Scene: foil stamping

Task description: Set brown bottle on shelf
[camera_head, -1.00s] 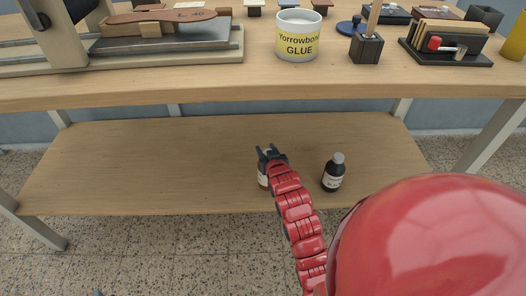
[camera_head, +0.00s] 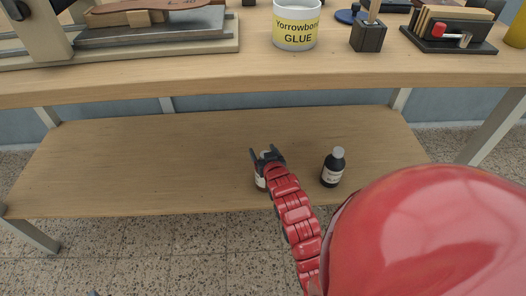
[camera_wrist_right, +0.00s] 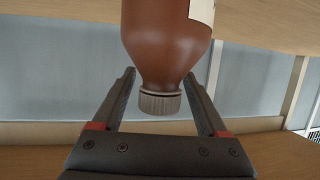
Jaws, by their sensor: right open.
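The brown bottle (camera_wrist_right: 165,40) fills the upper middle of the right wrist view, its grey ribbed cap (camera_wrist_right: 160,103) pointing down in that picture. Part of a pale label shows on it. In the head view the bottle (camera_head: 260,184) stands on the lower shelf (camera_head: 150,165), mostly hidden behind my right gripper (camera_head: 267,156). The right gripper is open, with its fingers on either side of the bottle's cap and neck; gaps show between the cap and the fingers. My left gripper is not in view.
A dark bottle (camera_head: 332,168) with a pale label and grey cap stands on the shelf just right of the gripper. The tabletop (camera_head: 210,78) above holds a glue pot (camera_head: 296,25) and tools. The shelf's left side is clear.

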